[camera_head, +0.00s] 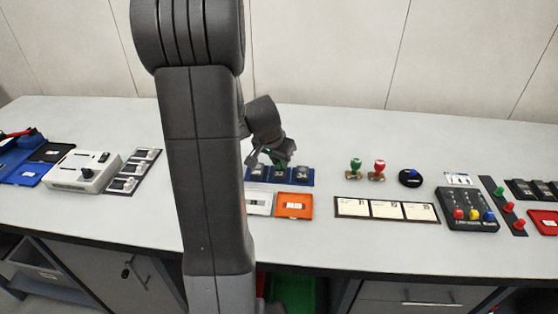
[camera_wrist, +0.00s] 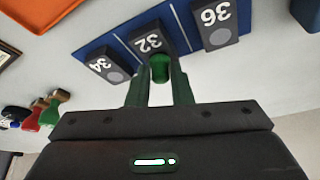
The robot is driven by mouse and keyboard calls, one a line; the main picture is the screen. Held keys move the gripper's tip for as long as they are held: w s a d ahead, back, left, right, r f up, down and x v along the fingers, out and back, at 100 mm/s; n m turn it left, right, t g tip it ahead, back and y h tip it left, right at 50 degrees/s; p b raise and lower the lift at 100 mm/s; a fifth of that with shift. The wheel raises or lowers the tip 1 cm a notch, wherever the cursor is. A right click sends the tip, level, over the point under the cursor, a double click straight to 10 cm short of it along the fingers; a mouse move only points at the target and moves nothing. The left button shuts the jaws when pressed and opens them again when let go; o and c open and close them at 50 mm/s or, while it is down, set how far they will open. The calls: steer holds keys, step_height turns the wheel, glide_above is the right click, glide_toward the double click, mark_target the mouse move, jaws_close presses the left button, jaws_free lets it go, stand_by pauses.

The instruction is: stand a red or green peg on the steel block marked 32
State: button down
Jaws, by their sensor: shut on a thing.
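My gripper (camera_wrist: 160,78) is shut on a green peg (camera_wrist: 160,68), which shows between its two fingers in the wrist view. The peg is at the near end of the steel block marked 32 (camera_wrist: 149,40), covering part of its top. I cannot tell whether the peg touches the block. Block 32 is the middle of three on a blue base (camera_wrist: 187,37), between the block marked 34 (camera_wrist: 105,66) and the block marked 36 (camera_wrist: 215,22). In the head view my gripper (camera_head: 280,162) is over the blue base (camera_head: 304,177), with a bit of green between the fingers.
Green (camera_head: 355,164) and red (camera_head: 379,167) stamps stand to the right of the blue base. An orange tray (camera_head: 294,212) lies in front. A dark strip (camera_head: 503,203) at right holds a green peg and red pegs. A white machine (camera_head: 83,173) stands left. My arm hides part of the bench.

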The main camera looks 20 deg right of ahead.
stand_by(0.3)
steer(key=c, duration=1.2)
jaws_free()
steer(key=shift+r, duration=0.1)
steer(key=shift+r+p, duration=2.2)
steer(key=shift+r, duration=1.25)
steer(key=shift+f, duration=0.2)
steer(key=shift+f+b, duration=2.25)
steer(key=shift+f, duration=1.15)
steer(key=shift+r, duration=0.1)
